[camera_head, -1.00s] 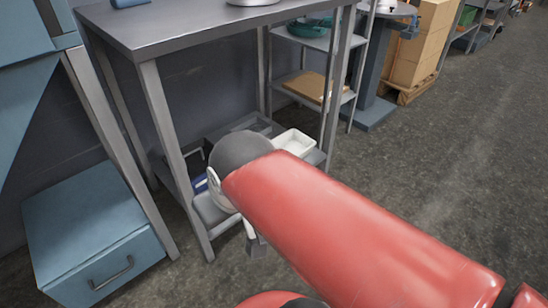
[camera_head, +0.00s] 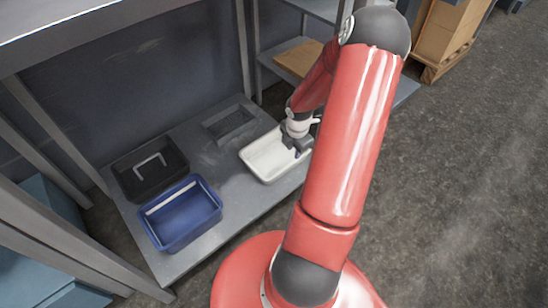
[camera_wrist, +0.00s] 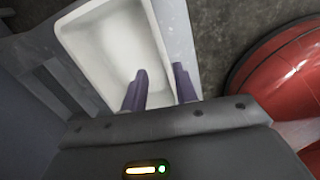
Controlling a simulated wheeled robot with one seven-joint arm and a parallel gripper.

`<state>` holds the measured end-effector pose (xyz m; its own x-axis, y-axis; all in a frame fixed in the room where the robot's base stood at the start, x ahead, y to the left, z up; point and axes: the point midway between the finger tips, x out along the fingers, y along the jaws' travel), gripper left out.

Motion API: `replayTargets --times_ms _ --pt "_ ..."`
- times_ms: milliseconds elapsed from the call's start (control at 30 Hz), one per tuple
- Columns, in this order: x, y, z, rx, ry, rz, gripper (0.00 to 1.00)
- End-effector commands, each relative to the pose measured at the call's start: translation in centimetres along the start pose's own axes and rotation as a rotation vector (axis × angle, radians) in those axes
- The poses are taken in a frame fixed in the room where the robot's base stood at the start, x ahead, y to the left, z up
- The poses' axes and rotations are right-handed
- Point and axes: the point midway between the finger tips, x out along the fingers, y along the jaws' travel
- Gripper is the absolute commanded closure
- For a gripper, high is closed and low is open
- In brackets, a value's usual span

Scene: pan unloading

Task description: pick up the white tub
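The white tub (camera_head: 262,160) is an open rectangular container on the right part of the low shelf. In the wrist view the tub (camera_wrist: 108,42) fills the upper middle, and its inside looks empty. My gripper (camera_head: 297,150) is at the tub's right side in the head view. In the wrist view my gripper (camera_wrist: 160,76) has its fingers apart. One finger is over the tub's inside and the other is outside its right wall, with the rim between them. I cannot tell whether either finger touches the wall.
The grey metal shelf (camera_head: 228,185) also holds a blue tub (camera_head: 183,215), a black tub (camera_head: 150,170) with a light handle-like bar, and a dark grey tray (camera_head: 230,123). A tabletop (camera_head: 90,20) overhangs it, with metal legs around. Open floor (camera_head: 470,170) lies to the right.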

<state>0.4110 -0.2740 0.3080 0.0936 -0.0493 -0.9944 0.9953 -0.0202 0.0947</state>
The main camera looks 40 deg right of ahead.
Motion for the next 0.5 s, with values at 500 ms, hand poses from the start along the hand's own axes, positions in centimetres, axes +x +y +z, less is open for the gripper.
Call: replayTargets --times_ms 500 --pt "7.0 -0.6 0.2 -0.100 0.060 0.030 0.71"
